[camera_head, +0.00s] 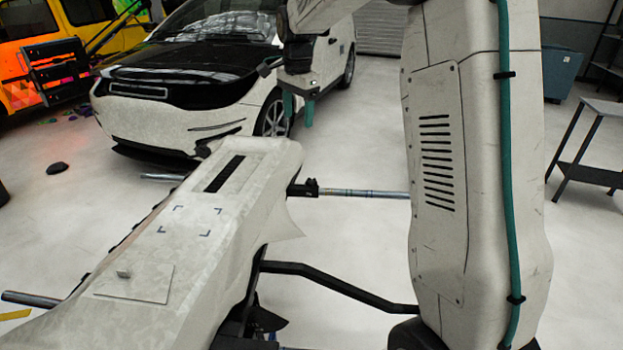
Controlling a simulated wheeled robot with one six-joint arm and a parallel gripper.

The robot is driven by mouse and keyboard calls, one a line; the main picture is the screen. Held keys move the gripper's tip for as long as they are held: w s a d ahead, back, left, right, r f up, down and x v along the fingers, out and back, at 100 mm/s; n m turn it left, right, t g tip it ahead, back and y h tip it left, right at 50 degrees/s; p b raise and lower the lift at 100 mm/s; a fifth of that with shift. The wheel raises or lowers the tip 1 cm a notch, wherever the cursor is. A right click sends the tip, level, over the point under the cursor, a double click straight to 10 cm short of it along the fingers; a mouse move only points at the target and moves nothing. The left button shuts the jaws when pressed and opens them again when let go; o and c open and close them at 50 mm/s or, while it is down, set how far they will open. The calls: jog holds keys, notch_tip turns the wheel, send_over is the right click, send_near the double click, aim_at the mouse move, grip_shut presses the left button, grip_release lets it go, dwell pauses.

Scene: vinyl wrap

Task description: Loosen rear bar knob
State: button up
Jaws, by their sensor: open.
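A bumper-like white part (225,215) lies across a stand with metal bars. A steel bar (365,194) sticks out to the right of the part, and my arm hides its right end. A small black clamp (304,188) sits on this bar beside the part. A knob may be on top of the clamp, but it is too small to tell. My gripper (298,118) has two teal fingers that point down and are apart, with nothing seen between them. In the picture it is above the clamp and apart from it.
A bar end (30,299) and another (162,177) stick out at the left. A black stand leg (340,288) runs along the right. A white car (190,90) stands behind. A dark table (592,145) and blue bin (561,75) are at right. My arm blocks much of the right side.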

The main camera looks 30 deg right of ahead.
jog(key=w+d+f+m, duration=0.5)
jog(key=w+d+f, duration=0.2)
jog(key=w+f, duration=0.4)
jog(key=m, duration=0.7)
send_near(312, 181)
jog(key=shift+w+g, duration=0.3)
jog(key=shift+w, duration=0.05)
notch_tip(312, 181, down, 7)
jog(key=shift+d+f, duration=0.1)
jog(key=shift+f, duration=0.65)
jog(key=c, duration=1)
